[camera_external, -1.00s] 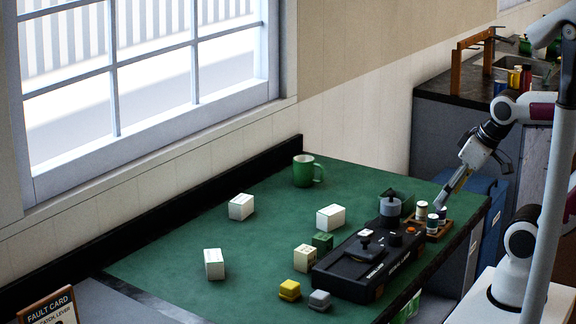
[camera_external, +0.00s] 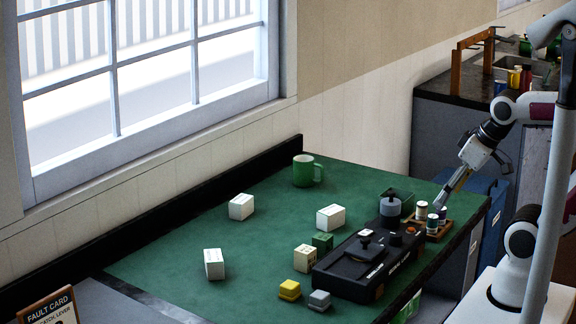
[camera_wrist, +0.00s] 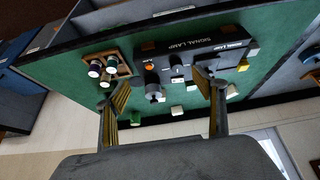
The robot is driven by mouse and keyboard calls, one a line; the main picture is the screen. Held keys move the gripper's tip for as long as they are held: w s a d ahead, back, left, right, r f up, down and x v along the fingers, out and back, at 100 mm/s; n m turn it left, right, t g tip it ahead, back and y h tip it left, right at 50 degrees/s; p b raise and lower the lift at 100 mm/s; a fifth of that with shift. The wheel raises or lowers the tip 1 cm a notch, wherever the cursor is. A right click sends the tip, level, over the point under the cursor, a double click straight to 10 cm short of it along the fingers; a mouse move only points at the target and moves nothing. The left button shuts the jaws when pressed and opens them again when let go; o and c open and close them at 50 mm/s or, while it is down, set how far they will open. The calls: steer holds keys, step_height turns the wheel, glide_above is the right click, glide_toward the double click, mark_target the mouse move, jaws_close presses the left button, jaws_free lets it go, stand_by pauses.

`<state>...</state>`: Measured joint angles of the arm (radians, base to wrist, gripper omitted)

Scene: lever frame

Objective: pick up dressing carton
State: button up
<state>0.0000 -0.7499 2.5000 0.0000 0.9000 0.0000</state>
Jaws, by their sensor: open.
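Several pale box-shaped cartons stand on the green bench top; their labels are too small to read, so I cannot tell which is the dressing carton. One white carton (camera_external: 241,207) is at the back left, another (camera_external: 330,217) is near the middle, and a third (camera_external: 214,264) is at the front left. A cream carton (camera_external: 305,258) sits beside the black lever unit. My gripper (camera_external: 449,194) is above the bench's right end, near the small tray of jars and away from the cartons. In the wrist view my gripper (camera_wrist: 163,80) has its fingers apart with nothing held.
The black signal-lamp unit (camera_external: 355,267) and the wooden tray (camera_external: 447,229) of small jars lie along the bench's near right edge. A green mug (camera_external: 304,171) stands at the back. Green (camera_external: 322,241), yellow (camera_external: 289,289) and grey (camera_external: 319,299) blocks are near the unit. The left bench is mostly clear.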

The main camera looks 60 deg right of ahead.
steer(key=w+d+r+t, duration=0.2)
steer(key=w+t, duration=0.2)
steer(key=w, duration=2.5)
steer(key=w+f+t, duration=0.1)
steer(key=w+f, duration=0.2)
steer(key=w, duration=0.4)
steer(key=w+f+t, duration=0.1)
steer(key=w+f, duration=0.2)
steer(key=w, duration=0.4)
steer(key=n+t+y, duration=0.1)
steer(key=t+y, duration=0.1)
glide_toward(243, 199)
steer(key=shift+w+a+r, duration=0.1)
steer(key=shift+w+r, duration=0.05)
steer(key=shift+w, duration=0.65)
steer(key=shift+w+a+f, duration=0.15)
steer(key=shift+w+f, duration=0.25)
steer(key=shift+f, duration=0.1)
steer(key=shift+x, duration=1.25)
